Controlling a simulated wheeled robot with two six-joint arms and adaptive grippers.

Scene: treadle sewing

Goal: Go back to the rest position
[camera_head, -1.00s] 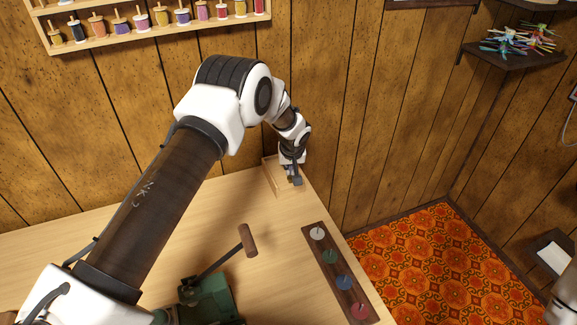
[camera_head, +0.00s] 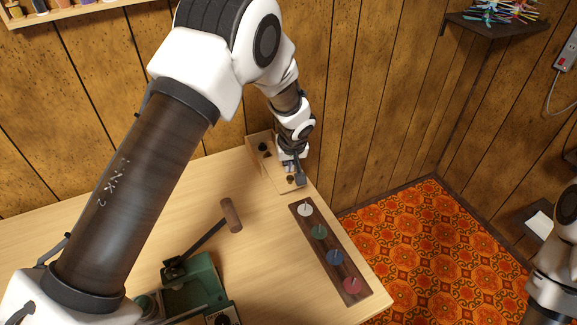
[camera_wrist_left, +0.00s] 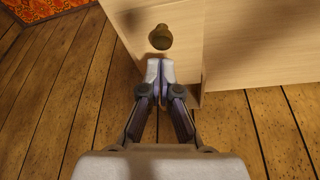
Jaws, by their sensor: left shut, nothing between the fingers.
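My left arm crosses the head view from the lower left to the table's far right corner. My left gripper (camera_head: 298,180) is there, over the near end of a small wooden tray (camera_head: 254,148), partly hidden by its own wrist. In the left wrist view the left gripper (camera_wrist_left: 160,68) is shut and empty. Its fingertips are just below a round brass-coloured knob (camera_wrist_left: 160,37) on a light wooden panel (camera_wrist_left: 190,58); I cannot tell whether they touch the panel. Part of my right arm (camera_head: 555,255) shows at the right edge; its gripper is out of view.
A green machine (camera_head: 203,282) with a wooden-handled lever (camera_head: 231,214) stands on the table (camera_head: 130,222). A dark rack (camera_head: 323,267) with several coloured discs lies near the table's right edge. The panelled wall (camera_head: 385,120) is close behind my gripper.

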